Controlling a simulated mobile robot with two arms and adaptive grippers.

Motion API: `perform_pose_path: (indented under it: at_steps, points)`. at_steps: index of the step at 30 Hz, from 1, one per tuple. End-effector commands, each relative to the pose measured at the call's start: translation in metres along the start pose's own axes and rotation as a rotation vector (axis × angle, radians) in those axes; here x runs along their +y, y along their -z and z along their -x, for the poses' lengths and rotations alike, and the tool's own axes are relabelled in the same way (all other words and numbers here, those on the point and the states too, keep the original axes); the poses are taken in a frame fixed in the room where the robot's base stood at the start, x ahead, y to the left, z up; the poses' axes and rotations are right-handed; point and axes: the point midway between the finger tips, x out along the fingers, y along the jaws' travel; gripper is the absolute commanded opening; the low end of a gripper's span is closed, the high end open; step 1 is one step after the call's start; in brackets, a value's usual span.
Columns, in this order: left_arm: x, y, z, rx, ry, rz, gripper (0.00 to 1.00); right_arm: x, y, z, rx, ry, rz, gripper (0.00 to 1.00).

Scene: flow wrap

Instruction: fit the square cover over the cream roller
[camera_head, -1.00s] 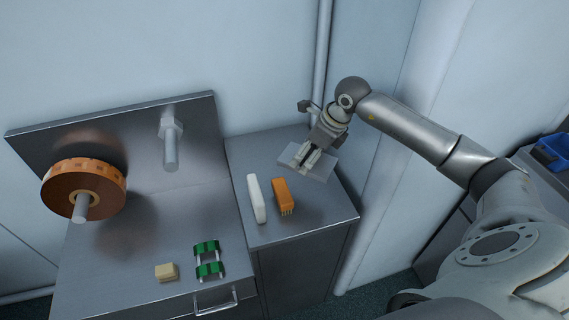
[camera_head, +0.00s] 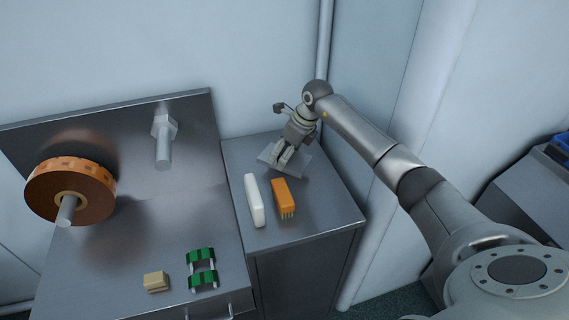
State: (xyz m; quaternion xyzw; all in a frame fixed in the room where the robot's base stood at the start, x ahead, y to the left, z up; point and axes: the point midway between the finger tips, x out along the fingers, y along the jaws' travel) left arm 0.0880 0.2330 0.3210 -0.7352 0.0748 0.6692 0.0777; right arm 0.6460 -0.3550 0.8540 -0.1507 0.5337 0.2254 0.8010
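The square cover (camera_head: 302,165) is a thin, grey, see-through-looking plate over the far part of the right-hand metal cabinet. My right gripper (camera_head: 284,158) comes down onto it from behind, its fingers shut on the plate, which moves along with it. The fingertips are small and partly blend with the plate. A small cream block-like piece (camera_head: 156,281), the only cream thing in view, lies near the front of the left metal bench, well away from the cover; I cannot tell if it is a roller. My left gripper is not in view.
A white block (camera_head: 254,201) and an orange brush-like block (camera_head: 283,197) lie in front of the cover. A green piece with metal pins (camera_head: 201,269) lies beside the cream piece. A brown reel (camera_head: 95,205) and a bare metal spindle (camera_head: 163,150) project from the back panel. The bench middle is clear.

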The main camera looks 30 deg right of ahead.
Motion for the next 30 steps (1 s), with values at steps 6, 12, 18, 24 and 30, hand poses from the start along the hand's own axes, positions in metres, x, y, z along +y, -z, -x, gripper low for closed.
perform_pose_path:
  at_steps: [6,12,18,24,30]
  points:
    - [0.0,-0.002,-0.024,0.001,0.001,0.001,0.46,0.0,0.011,-0.03,-0.001,-0.002,0.0,0.4]
    - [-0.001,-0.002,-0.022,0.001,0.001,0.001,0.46,-0.001,0.011,-0.029,-0.001,0.0,0.0,0.4]
    - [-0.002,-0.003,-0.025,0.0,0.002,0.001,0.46,-0.001,0.013,-0.033,0.0,0.001,0.0,0.4]
    - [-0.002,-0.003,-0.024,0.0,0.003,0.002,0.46,0.0,0.013,-0.032,0.001,0.0,0.0,0.96]
    - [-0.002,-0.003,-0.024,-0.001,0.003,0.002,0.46,0.0,0.013,-0.032,0.0,0.0,0.0,0.96]
